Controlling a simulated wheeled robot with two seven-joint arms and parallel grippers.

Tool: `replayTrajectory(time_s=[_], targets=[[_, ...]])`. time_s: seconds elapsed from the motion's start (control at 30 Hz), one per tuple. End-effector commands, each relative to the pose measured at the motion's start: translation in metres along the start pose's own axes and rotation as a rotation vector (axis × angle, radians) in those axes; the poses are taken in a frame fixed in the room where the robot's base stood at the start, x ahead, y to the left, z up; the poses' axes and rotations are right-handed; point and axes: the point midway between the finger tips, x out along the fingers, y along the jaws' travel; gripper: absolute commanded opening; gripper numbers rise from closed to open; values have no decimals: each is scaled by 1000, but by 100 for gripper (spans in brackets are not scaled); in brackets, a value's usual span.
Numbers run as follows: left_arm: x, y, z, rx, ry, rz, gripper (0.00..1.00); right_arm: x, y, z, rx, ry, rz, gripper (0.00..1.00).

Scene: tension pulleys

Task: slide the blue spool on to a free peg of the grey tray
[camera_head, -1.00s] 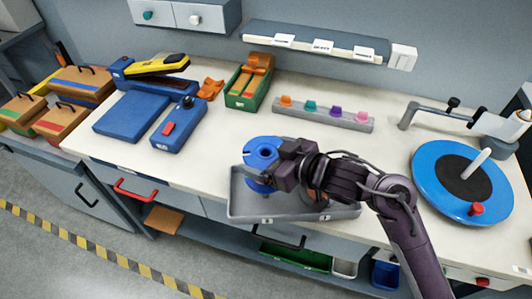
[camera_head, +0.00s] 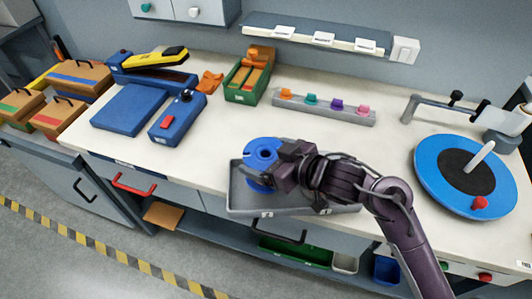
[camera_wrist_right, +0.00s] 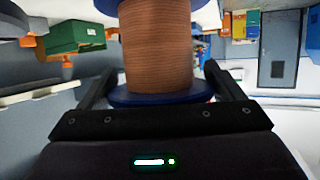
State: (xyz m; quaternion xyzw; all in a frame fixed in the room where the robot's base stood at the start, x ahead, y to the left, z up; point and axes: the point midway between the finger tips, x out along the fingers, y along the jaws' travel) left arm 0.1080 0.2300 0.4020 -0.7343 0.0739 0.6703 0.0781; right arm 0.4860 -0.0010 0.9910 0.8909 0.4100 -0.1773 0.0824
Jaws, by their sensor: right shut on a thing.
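The blue spool (camera_head: 262,151) has blue flanges and a brown wound core, which shows up close in the right wrist view (camera_wrist_right: 157,45). My right gripper (camera_head: 276,172) is shut on it, with a finger on each side. The spool stands over the back left part of the grey tray (camera_head: 238,195), its round flange with a centre hole facing up. I cannot tell whether it touches a peg. The arm and gripper hide much of the tray's inside, and no free peg shows clearly. My left gripper is not in view.
Behind the tray is a grey rack (camera_head: 325,108) with several coloured knobs. A blue turntable (camera_head: 435,185) stands to the right. A blue device (camera_head: 178,118) and a green box (camera_head: 247,85) stand to the left and behind. Bare bench lies left of the tray.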

Motion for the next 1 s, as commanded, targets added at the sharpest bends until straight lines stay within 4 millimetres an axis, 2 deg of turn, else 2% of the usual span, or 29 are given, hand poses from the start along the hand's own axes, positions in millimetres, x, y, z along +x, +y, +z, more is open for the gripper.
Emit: replayTrajectory(time_s=[1.0], targets=[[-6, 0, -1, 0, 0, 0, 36, -1, 0, -2, -1, 6, 1, 42]])
